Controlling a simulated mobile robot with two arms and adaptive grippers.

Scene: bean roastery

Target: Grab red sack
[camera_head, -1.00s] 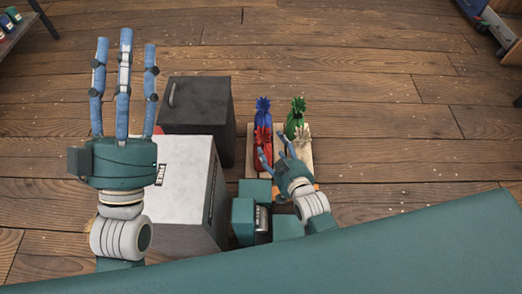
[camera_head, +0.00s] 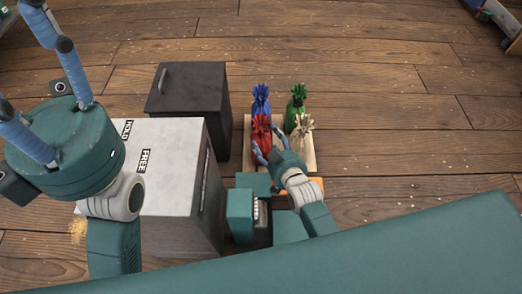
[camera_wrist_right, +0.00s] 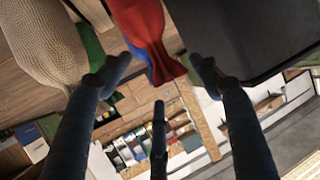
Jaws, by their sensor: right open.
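The red sack (camera_head: 261,128) stands on a pale wooden board (camera_head: 309,160), in front of a blue sack (camera_head: 261,100). In the right wrist view the red sack (camera_wrist_right: 150,35) hangs in from the top edge, between my outer fingertips. My right gripper (camera_head: 267,144) is open, its fingers spread close to the red sack; whether they touch it I cannot tell. It also shows in the right wrist view (camera_wrist_right: 160,70). My left gripper (camera_head: 50,85) is at the left, open and empty, partly cut off by the frame edge.
A beige sack (camera_head: 302,124) stands right of the red one, with a green sack (camera_head: 297,100) behind it. A pale box labelled FREE (camera_head: 165,165) and a dark box (camera_head: 190,90) stand to the left. The floor right of the board is clear.

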